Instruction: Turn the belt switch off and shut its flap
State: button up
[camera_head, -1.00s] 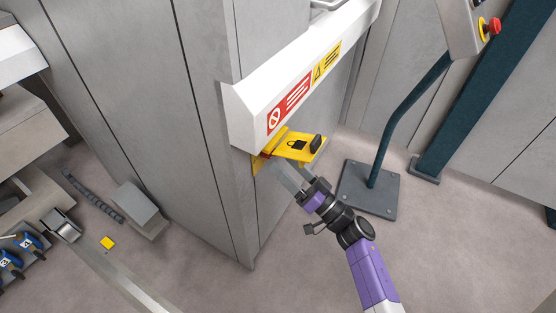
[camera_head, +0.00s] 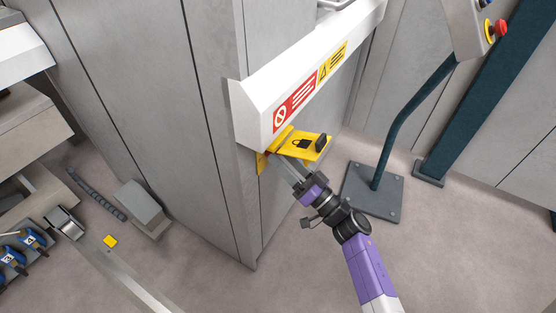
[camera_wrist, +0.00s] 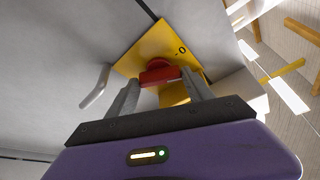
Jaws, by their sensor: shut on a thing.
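The belt switch is a red knob (camera_wrist: 160,75) on a yellow plate (camera_wrist: 150,45) in the wrist view. A "0" mark shows on the plate to the upper right of the knob. My gripper (camera_wrist: 161,83) has its two fingers on either side of the knob and is shut on it. In the head view my gripper (camera_head: 278,160) reaches in under the flap, and the knob is hidden there. The yellow flap (camera_head: 312,150) with a padlock sign and a dark handle stands open, sticking out from the panel above my fingers.
A white sloped cover (camera_head: 300,80) with red and yellow warning labels juts out just above the flap. A pedestal (camera_head: 374,190) with a red emergency button (camera_head: 501,28) stands to the right.

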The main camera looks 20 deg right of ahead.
jog(key=shift+a+r+n+y, duration=0.1)
jog(key=shift+a+n+y, duration=0.2)
jog(key=shift+n+y, duration=0.1)
jog(key=shift+w+d+n+g+y+b, duration=0.1)
jog(key=shift+n+g+y+b, duration=0.4)
jog(key=shift+n, duration=0.8)
jog(key=shift+w+d+n+g+y+b, duration=0.1)
jog(key=shift+w+n+y+b, duration=0.1)
jog(key=shift+n+y, duration=0.8)
jog(key=shift+w+n+g+y+b, duration=0.1)
jog(key=shift+n+g+y+b, duration=0.25)
jog(key=shift+n, duration=1.25)
jog(key=shift+s+n, duration=0.1)
jog(key=shift+n, duration=0.2)
jog(key=shift+a, duration=0.15)
jog(key=o, duration=1.4)
jog(key=shift+s, duration=0.1)
jog(key=shift+c, duration=0.2)
jog(key=shift+d, duration=0.2)
